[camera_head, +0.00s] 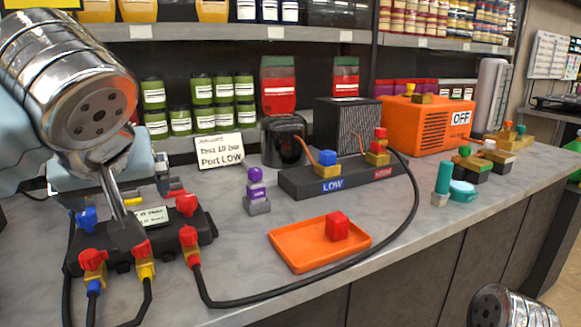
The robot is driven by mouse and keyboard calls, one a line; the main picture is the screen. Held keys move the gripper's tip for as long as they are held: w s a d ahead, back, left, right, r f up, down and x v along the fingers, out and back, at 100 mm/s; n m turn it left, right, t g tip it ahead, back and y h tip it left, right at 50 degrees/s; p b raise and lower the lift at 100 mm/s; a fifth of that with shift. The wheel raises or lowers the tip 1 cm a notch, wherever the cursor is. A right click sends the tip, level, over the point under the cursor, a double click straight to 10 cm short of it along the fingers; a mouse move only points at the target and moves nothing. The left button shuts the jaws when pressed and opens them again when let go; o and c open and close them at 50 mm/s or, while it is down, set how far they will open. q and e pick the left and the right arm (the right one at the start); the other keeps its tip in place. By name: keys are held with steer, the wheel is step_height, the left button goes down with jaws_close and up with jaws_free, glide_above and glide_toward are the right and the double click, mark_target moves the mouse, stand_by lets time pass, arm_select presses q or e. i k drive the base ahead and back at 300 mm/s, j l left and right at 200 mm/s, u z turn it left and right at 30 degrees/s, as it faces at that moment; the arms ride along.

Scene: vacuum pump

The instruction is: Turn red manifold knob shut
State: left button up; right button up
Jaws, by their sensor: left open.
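The black manifold (205,246) lies on the counter at the left. A red knob (187,204) is at its right end and a blue knob (87,218) at its left end. Red fittings (189,237) also sit along its front with hoses attached. My left gripper (126,232) reaches down over the middle of the manifold, left of the right-end red knob and apart from it. It is open; its fingers overlap in the view, and it hides part of the manifold's middle. My right gripper is out of view.
An orange tray (285,257) with a red cube (337,226) lies right of the manifold. A small purple-topped part (257,190) and a label card (219,150) stand behind.

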mark_target(185, 202)
steer(key=k+l, duration=0.75)
steer(key=k, duration=0.05)
